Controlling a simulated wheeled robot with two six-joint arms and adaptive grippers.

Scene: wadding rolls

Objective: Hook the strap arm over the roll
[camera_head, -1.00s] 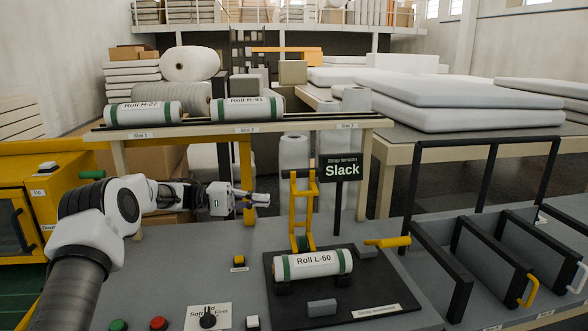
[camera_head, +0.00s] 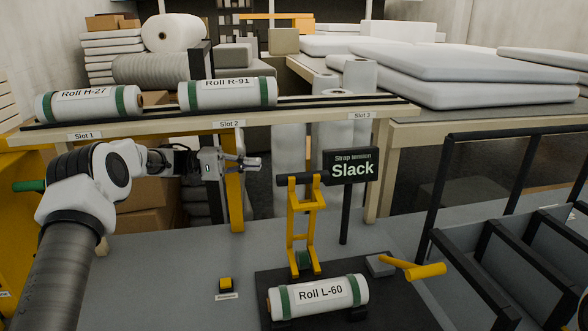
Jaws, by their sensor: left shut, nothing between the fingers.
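The strap arm (camera_head: 291,222) is a yellow upright frame with a dark crossbar on top. It stands raised behind the roll. Roll L-60 (camera_head: 340,290), white with green bands, lies across dark supports on the black base plate (camera_head: 395,318). The arm is apart from the roll. A black sign (camera_head: 350,167) beside it reads "Strap tension Slack". My left gripper (camera_head: 252,162) is shut and empty, in front of the shelf, up and to the left of the strap arm. My right gripper is not in view.
Roll H-27 (camera_head: 90,103) and Roll R-91 (camera_head: 228,94) lie on a shelf (camera_head: 150,127) with slot labels. A yellow handle (camera_head: 425,271) sits right of the roll. A small yellow button (camera_head: 226,285) is left. Dark-framed bins (camera_head: 535,235) stand at right.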

